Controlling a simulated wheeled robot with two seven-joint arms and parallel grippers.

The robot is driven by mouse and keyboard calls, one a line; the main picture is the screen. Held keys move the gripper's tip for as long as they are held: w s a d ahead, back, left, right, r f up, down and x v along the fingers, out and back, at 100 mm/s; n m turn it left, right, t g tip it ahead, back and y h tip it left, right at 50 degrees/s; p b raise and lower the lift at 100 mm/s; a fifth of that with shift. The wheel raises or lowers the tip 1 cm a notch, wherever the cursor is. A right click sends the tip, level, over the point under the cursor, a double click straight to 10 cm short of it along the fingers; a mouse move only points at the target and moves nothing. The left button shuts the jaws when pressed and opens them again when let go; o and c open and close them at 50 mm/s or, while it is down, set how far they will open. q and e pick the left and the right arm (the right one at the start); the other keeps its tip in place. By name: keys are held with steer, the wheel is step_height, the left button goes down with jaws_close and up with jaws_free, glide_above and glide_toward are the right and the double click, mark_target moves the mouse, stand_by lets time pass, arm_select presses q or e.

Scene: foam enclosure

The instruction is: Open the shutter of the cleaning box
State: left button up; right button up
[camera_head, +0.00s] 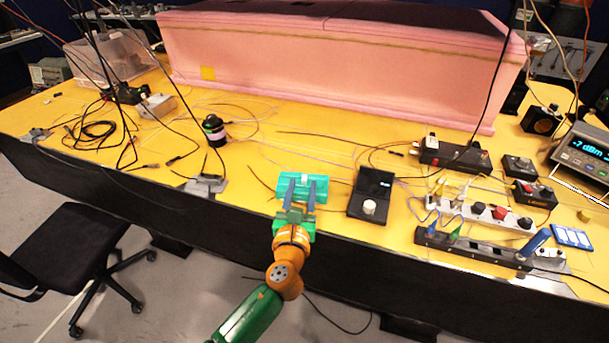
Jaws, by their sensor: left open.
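The cleaning box (321,186) is a small teal-green box on the yellow table, near its front edge and left of the middle of the picture. My left gripper (301,191) reaches in from below, on an orange and green arm. Its two grey-blue fingers are apart and lie over the front part of the box in this view. I cannot tell whether they touch it. The fingers hide parts of the box, and the state of its shutter cannot be made out. My right gripper is not in view.
A black device with a pale knob (370,194) stands just right of the box. Power strips (480,211) and a meter (585,152) are further right. A black cylinder (214,130) and loose cables lie to the left. A long pink foam enclosure (330,85) fills the back.

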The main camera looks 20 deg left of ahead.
mark_target(304, 181)
arm_select(q)
steer(key=w, duration=0.4)
steer(key=shift+a+f, duration=0.25)
steer(key=shift+a, duration=0.1)
steer(key=shift+s+r, duration=0.1)
steer(key=shift+s, duration=0.05)
steer(key=shift+c, duration=1)
jaws_close()
